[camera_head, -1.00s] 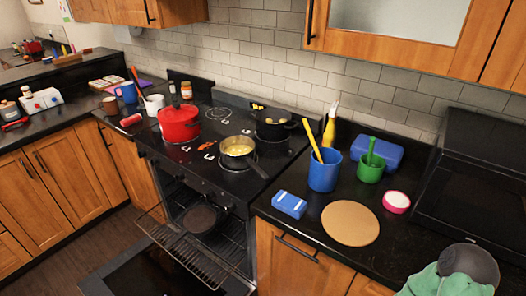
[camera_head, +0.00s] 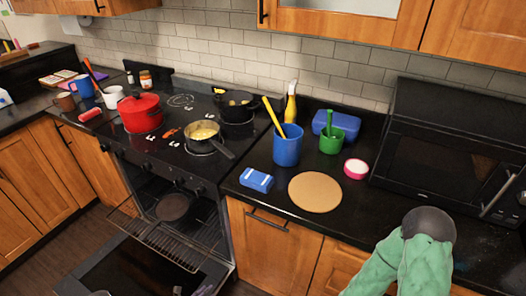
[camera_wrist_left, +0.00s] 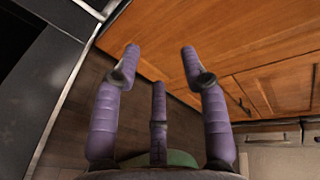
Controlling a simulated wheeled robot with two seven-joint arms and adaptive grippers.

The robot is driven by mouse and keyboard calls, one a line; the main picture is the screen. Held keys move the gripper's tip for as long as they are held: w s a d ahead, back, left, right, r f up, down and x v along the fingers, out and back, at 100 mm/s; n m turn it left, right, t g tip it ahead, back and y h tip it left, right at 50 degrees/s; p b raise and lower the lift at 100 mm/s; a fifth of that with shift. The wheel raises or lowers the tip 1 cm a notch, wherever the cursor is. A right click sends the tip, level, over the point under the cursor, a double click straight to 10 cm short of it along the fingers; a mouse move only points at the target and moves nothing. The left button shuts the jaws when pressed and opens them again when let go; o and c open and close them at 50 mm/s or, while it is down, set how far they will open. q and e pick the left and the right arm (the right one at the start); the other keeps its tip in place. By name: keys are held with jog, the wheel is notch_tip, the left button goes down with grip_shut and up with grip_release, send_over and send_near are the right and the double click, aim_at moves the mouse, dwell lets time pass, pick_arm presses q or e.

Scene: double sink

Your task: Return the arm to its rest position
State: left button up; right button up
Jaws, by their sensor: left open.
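My left gripper (camera_wrist_left: 159,66) shows in the left wrist view with its purple fingers spread apart and nothing between them. Beyond the fingers are wooden cabinet doors (camera_wrist_left: 225,45) and the dark floor (camera_wrist_left: 75,130). A green arm link of mine (camera_head: 425,262) with a dark grey round joint stands at the bottom right of the head view, in front of the counter. My right gripper is not in view.
The oven door (camera_head: 140,265) hangs open below the stove, with a rack (camera_head: 160,240) pulled out. A red pot (camera_head: 142,115) and a pan (camera_head: 203,135) stand on the stove. A blue holder (camera_head: 287,147), a round board (camera_head: 315,192) and a microwave (camera_head: 455,150) are on the counter.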

pick_arm(q)
jog(key=s+d+r+m+g+h, duration=0.2)
jog(key=s+d+r+m+g, duration=0.1)
jog(key=s+d+m+g, duration=0.6)
jog(key=s+d+r+m+g+h, duration=0.15)
jog(key=s+d+m+g, duration=0.3)
jog(key=d+m, duration=0.5)
jog(key=s+r+m+y, duration=0.1)
jog(key=r+m+y, duration=0.2)
jog(key=m, duration=0.9)
jog(key=s+r+m+t+y, duration=0.1)
jog(key=s+r+m+y, duration=0.1)
jog(key=r+m, duration=0.6)
jog(key=m+y, duration=0.1)
jog(key=m, duration=0.3)
jog(key=shift+m, duration=0.35)
jog(key=shift+s+r, duration=0.1)
